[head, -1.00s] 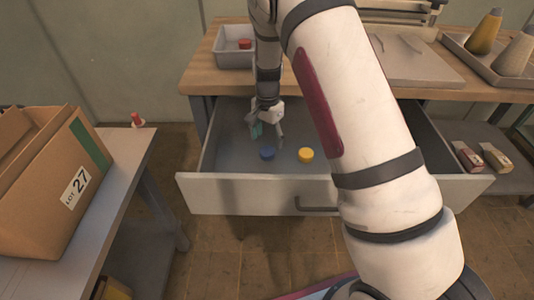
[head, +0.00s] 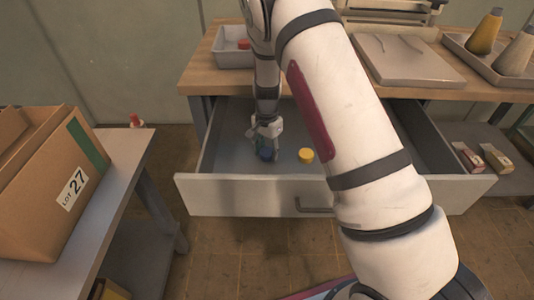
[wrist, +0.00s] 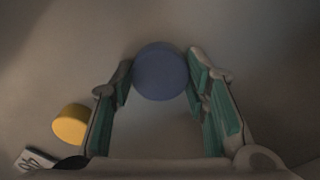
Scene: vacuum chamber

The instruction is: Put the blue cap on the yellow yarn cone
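The blue cap (head: 265,155) lies on the floor of the open drawer. In the wrist view the blue cap (wrist: 160,71) sits between the tips of my gripper (wrist: 158,82), with the fingers spread to either side of it. My gripper (head: 266,148) reaches down into the drawer and partly covers the cap in the head view. Contact between fingers and cap cannot be made out. The yellow yarn cone (head: 485,33) stands upright on a tray at the back right of the bench, with a dark tip.
A yellow cap (head: 306,155) lies right of the blue one in the drawer (head: 240,192). A grey bin (head: 231,54) with a red cap is on the bench. A pale cone (head: 516,52) stands beside the yellow one. A cardboard box (head: 40,190) is at left.

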